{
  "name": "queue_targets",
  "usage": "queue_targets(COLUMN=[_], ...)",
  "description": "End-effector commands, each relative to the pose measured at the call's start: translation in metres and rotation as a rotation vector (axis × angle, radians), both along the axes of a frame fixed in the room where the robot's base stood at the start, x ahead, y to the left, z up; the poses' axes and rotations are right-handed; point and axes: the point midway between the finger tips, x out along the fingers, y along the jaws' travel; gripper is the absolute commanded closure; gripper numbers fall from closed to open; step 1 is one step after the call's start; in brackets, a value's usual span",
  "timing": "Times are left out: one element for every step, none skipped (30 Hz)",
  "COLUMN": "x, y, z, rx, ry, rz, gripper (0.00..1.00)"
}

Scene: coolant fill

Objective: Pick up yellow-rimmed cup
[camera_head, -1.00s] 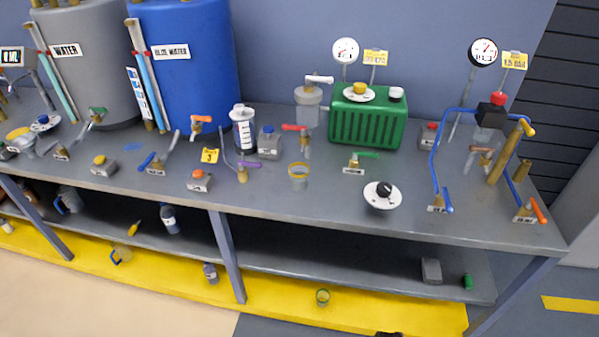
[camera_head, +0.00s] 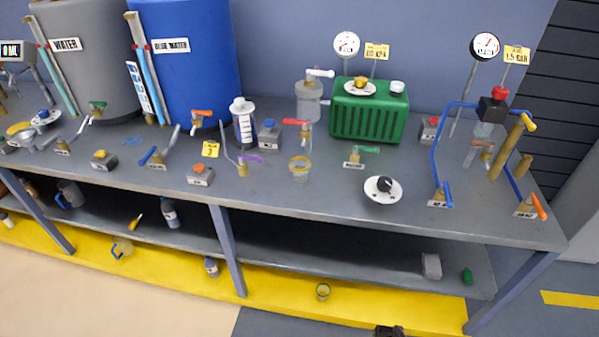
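The yellow-rimmed cup (camera_head: 299,171) is a small clear cup with a yellow rim. It stands upright on the grey bench top, near the middle, below the red-handled tap. A dark piece at the bottom edge of the head view seems to be the tip of my gripper (camera_head: 389,331). It is mostly cut off by the frame, so its fingers cannot be made out. It shows well below the cup in the picture, in front of the bench and apart from it.
The bench (camera_head: 330,202) has free room in front of the cup. A purple-handled valve (camera_head: 243,166) stands left of it, a green-handled valve (camera_head: 355,158) and a round dial (camera_head: 382,190) right of it. The green tank (camera_head: 368,116) is behind.

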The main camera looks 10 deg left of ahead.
Motion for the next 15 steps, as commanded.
queue_targets(x=[0.0000,0.0000,0.0000,0.0000,0.0000,0.0000,0.0000,0.0000,0.0000,0.0000,0.0000,0.0000,0.0000,0.0000,0.0000], y=[0.0000,0.0000,0.0000,0.0000,0.0000,0.0000,0.0000,0.0000,0.0000,0.0000,0.0000,0.0000,0.0000,0.0000,0.0000], z=[0.0000,0.0000,0.0000,0.0000,0.0000,0.0000,0.0000,0.0000,0.0000,0.0000,0.0000,0.0000,0.0000,0.0000,0.0000], rx=[0.000,0.000,0.000,0.000,0.000,0.000,0.000,0.000,0.000,0.000,0.000,0.000,0.000,0.000,0.000], ry=[0.000,0.000,0.000,0.000,0.000,0.000,0.000,0.000,0.000,0.000,0.000,0.000,0.000,0.000,0.000], rz=[0.000,0.000,0.000,0.000,0.000,0.000,0.000,0.000,0.000,0.000,0.000,0.000,0.000,0.000,0.000], gripper=[0.67,0.64,0.60,0.57,0.54,0.50,0.47,0.44,0.41,0.38,0.35,0.31,0.28,0.25,0.21])
